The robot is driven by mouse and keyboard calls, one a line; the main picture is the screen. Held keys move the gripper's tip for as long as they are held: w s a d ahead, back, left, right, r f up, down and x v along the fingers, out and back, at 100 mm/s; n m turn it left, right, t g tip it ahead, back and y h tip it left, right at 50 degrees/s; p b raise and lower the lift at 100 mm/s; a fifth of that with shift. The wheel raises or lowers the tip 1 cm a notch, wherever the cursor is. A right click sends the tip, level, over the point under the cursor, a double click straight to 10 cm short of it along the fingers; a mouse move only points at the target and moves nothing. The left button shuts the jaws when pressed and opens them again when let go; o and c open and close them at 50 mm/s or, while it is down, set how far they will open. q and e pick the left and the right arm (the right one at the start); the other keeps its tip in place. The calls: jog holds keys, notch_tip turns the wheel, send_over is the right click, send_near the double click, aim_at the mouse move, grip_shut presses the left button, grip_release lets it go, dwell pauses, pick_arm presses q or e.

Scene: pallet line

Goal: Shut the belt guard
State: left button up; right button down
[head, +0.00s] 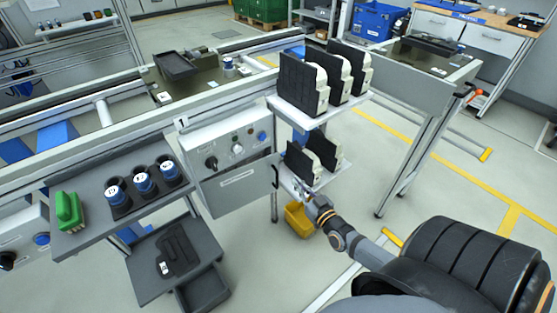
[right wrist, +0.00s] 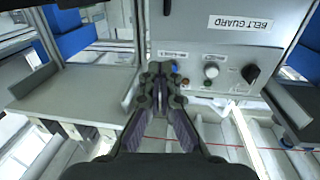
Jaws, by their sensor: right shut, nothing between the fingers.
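The belt guard (head: 238,187) is a grey flap just below the knobbed control panel on the line's side. It appears swung outward from the box, though its exact angle is hard to tell. A dark upright handle (head: 275,177) is at its right end. In the right wrist view the guard (right wrist: 225,45) carries a "BELT GUARD" label, and its dark handle (right wrist: 167,8) shows at the top edge. My right gripper (head: 300,187) is shut and empty, to the right of the handle and apart from it. It also shows in the right wrist view (right wrist: 160,72). My left gripper is out of view.
The control panel (head: 226,137) has several knobs. A shelf stand (head: 352,97) with black-and-white units stands close to my right gripper. A yellow bin (head: 298,219) is below it. A dark tray (head: 97,222) with blue-topped cups is at left.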

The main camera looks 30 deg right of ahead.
aim_at(275, 156)
jog(key=w+b, duration=0.1)
jog(key=w, duration=0.3)
jog(key=w+b, duration=0.2)
jog(key=w, duration=0.1)
jog(key=w+b, duration=0.1)
jog(key=w, duration=0.3)
jog(key=shift+w+d+f, duration=0.2)
jog(key=shift+w+d, duration=0.05)
jog(key=shift+w, duration=0.05)
jog(key=shift+w+r+b, duration=0.15)
jog(key=shift+w+b, duration=0.2)
jog(key=shift+w, duration=0.2)
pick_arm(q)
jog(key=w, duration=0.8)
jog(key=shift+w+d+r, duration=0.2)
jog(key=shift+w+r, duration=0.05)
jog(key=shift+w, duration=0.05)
